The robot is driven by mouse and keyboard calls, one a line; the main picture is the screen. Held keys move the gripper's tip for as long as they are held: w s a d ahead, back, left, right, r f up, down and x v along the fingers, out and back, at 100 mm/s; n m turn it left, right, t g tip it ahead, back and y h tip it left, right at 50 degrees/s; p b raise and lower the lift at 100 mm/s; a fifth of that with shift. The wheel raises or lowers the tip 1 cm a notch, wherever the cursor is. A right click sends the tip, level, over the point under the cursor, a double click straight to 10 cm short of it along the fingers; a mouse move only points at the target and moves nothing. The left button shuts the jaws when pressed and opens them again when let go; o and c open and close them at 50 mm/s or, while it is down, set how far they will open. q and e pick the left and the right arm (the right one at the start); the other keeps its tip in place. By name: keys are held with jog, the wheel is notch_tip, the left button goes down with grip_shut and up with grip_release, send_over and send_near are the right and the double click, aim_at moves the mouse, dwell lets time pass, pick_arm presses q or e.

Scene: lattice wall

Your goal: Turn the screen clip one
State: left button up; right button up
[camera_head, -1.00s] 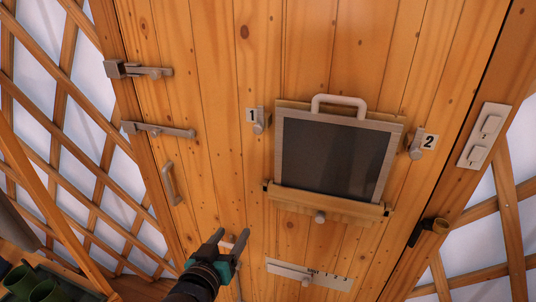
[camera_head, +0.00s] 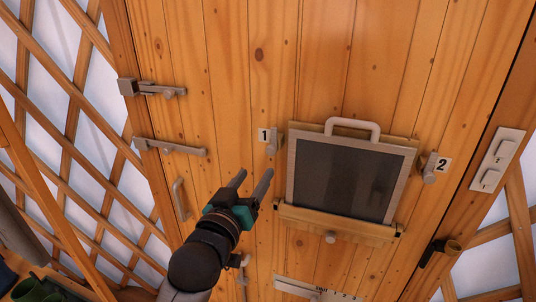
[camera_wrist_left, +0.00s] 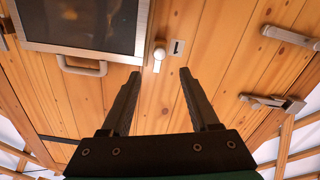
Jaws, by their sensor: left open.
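Screen clip one (camera_head: 271,142) is a small grey metal turning clip on the wooden door, beside the label "1" (camera_head: 264,135) at the screen's upper left. The clip also shows in the left wrist view (camera_wrist_left: 159,55), between and beyond my fingertips. The framed dark screen (camera_head: 345,180) has a light handle on top. Clip two (camera_head: 430,168) sits on its right by the label "2" (camera_head: 443,164). My left gripper (camera_head: 253,180) is open and empty, below and left of clip one and apart from it. My right gripper is not in view.
Two metal latches (camera_head: 152,88) (camera_head: 170,147) and a door handle (camera_head: 180,199) are on the door's left side. A wooden ledge with a knob (camera_head: 330,237) lies under the screen. A switch plate (camera_head: 497,160) is at the right.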

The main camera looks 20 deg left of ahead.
aim_at(270, 152)
pick_arm(q)
jog(key=w, duration=0.9)
jog(key=shift+w+d, duration=0.15)
jog(key=shift+d, duration=0.05)
jog(key=shift+c, duration=0.3)
grip_shut()
